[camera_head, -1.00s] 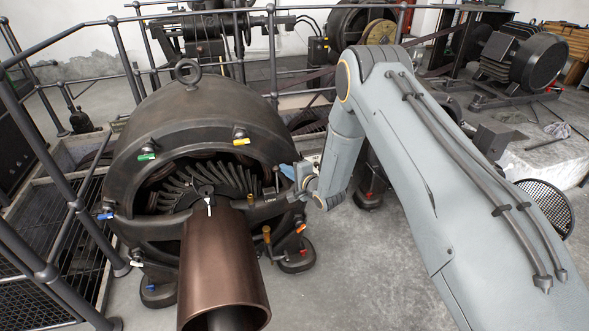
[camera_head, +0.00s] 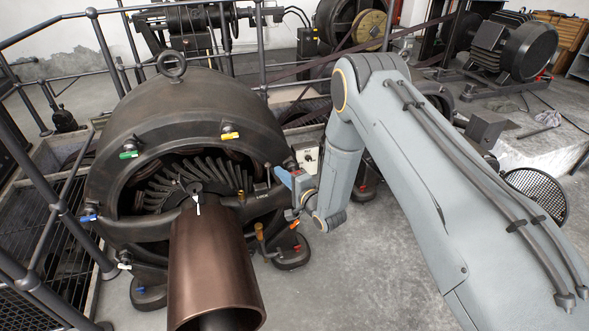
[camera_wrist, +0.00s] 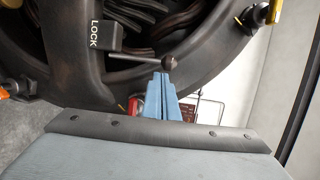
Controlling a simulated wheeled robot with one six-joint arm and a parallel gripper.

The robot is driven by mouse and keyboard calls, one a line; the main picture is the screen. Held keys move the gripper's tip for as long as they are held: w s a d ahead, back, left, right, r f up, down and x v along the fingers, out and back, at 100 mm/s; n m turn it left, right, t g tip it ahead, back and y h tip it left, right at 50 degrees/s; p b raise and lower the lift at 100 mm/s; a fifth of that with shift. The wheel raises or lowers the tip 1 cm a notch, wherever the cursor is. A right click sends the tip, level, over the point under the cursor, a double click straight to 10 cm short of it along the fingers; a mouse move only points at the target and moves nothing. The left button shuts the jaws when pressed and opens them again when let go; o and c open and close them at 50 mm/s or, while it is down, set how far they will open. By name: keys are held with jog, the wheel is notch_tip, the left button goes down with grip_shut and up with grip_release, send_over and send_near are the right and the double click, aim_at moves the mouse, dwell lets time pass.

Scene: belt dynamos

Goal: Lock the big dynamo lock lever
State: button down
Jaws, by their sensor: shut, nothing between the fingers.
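The big dynamo (camera_head: 190,105) is a dark round machine on the left in the head view, with a copper-brown shaft (camera_head: 212,255) at its front. On its right side arm is a black block lettered LOCK (camera_head: 264,195), which shows large in the wrist view (camera_wrist: 98,35). A thin lever with a dark ball end (camera_wrist: 168,62) runs right from this block in the wrist view. My gripper (camera_wrist: 165,80) has blue fingers, shut and empty, with tips just below the ball. Whether they touch it I cannot tell. In the head view my gripper (camera_head: 280,172) is right of the block.
Coloured handles, green (camera_head: 128,154), yellow (camera_head: 230,136) and blue (camera_head: 88,218), sit around the dynamo's rim. Metal railings (camera_head: 55,195) stand at left and behind. A grey motor (camera_head: 515,48) stands at back right. Some floor (camera_head: 385,240) is clear beneath my arm.

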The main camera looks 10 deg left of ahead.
dwell(0.5)
dwell(0.8)
